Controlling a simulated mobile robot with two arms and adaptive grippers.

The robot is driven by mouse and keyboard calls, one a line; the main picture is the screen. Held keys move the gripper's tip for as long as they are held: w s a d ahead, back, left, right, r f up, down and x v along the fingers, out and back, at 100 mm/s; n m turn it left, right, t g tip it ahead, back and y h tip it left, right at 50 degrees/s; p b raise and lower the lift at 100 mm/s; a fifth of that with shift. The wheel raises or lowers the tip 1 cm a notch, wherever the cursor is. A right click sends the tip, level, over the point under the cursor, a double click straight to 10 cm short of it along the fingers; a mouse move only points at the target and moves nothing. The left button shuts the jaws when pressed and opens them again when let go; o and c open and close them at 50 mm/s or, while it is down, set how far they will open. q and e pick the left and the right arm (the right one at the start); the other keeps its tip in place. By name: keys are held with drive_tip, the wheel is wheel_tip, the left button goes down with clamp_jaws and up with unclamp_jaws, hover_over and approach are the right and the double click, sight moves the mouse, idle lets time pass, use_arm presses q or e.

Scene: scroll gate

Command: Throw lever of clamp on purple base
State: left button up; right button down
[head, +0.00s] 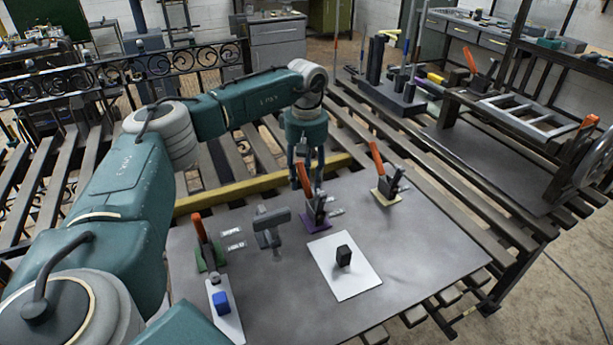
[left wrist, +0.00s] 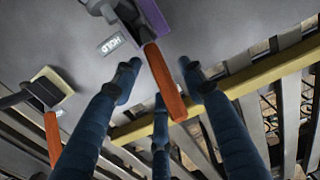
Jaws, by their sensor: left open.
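The clamp on the purple base (head: 321,225) stands on the grey metal plate, with its orange lever (head: 302,177) up and tilted to the left. My left gripper (head: 308,170) points down just behind this lever, with its fingers spread. In the left wrist view the orange lever (left wrist: 166,85) reaches in between the blue fingers of the gripper (left wrist: 159,78). I cannot tell whether any finger touches it. A HOLD label (left wrist: 111,44) lies beside the base. My right gripper is in neither view.
A clamp on a yellow base (head: 386,195) stands to the right; a clamp on a green base (head: 208,257) stands to the left. A grey bracket (head: 270,227) stands between. A white sheet (head: 345,283) bears a black block (head: 343,256). A yellow beam (head: 235,191) runs behind.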

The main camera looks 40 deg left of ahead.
use_arm(q)
clamp_jaws()
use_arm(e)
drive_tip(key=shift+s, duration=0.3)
